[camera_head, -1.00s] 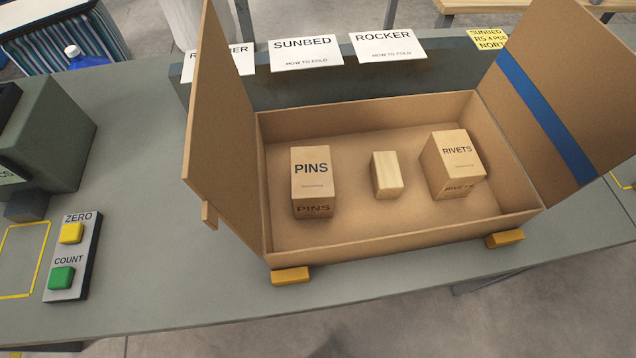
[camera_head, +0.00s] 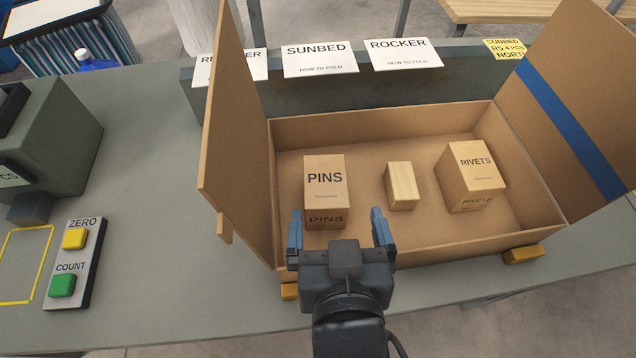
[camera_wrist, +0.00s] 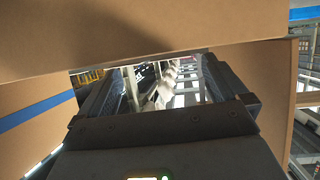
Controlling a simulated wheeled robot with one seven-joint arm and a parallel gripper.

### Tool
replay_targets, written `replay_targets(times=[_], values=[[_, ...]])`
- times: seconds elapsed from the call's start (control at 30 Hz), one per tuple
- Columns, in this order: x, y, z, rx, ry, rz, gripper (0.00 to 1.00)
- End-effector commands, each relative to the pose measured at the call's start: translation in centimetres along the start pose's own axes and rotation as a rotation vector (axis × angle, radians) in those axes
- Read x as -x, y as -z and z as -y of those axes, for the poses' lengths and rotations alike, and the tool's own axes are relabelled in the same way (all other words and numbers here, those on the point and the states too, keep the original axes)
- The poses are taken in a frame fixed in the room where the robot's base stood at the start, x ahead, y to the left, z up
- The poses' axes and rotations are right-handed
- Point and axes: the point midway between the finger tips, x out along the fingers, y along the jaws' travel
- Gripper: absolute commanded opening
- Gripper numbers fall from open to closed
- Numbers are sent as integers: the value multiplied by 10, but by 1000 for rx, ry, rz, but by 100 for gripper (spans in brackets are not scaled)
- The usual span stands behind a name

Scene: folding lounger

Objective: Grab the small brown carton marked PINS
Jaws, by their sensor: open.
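The small brown carton marked PINS (camera_head: 325,182) stands upright at the left inside the open cardboard box (camera_head: 420,249). My gripper (camera_head: 340,222) is open and empty at the box's front wall, with its blue fingers spread apart. In the wrist view my fingers (camera_wrist: 165,90) are spread below a brown cardboard surface (camera_wrist: 130,30), and the PINS carton is not recognisable there.
A plain wooden block (camera_head: 402,187) and a RIVETS carton (camera_head: 470,176) stand right of the PINS carton. Tall open flaps rise at the box's left (camera_head: 235,130) and right (camera_head: 590,70). A ZERO and COUNT button panel (camera_head: 76,262) lies on the table at left.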

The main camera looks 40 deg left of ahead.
Motion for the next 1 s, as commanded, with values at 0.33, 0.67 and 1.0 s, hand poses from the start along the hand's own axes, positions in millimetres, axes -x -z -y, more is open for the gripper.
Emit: replay_targets(times=[0.33, 0.67, 1.0], values=[[-30, 0, 6, -5, 11, 9, 100], [-72, -3, 9, -5, 12, 8, 100], [-80, -5, 8, -6, 11, 8, 100]])
